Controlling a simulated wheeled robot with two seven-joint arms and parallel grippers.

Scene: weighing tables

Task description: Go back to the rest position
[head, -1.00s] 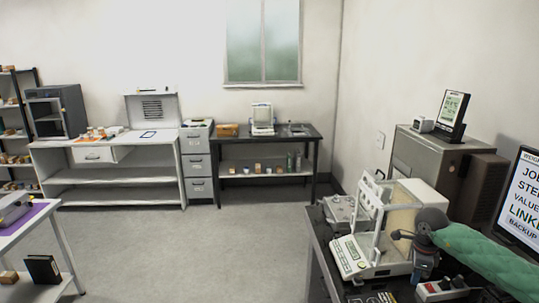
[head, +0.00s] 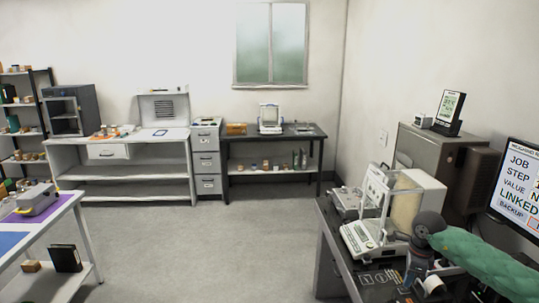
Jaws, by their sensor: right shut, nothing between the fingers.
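My right arm, in a green sleeve with a dark wrist, comes in from the right edge in the head view. My right gripper (head: 411,281) points down over the dark table (head: 333,240) at the right, in front of the white analytical balance (head: 362,238). It is shut with nothing in it; its fingertips are small and partly lost against the clutter. My left arm and gripper are not in view.
A monitor (head: 517,191) stands close to the arm at the right edge, and a grey cabinet (head: 418,155) behind the balance. A white-legged table (head: 82,235) is at the left. A white bench (head: 115,172) and a black table (head: 275,142) line the back wall. The middle floor is clear.

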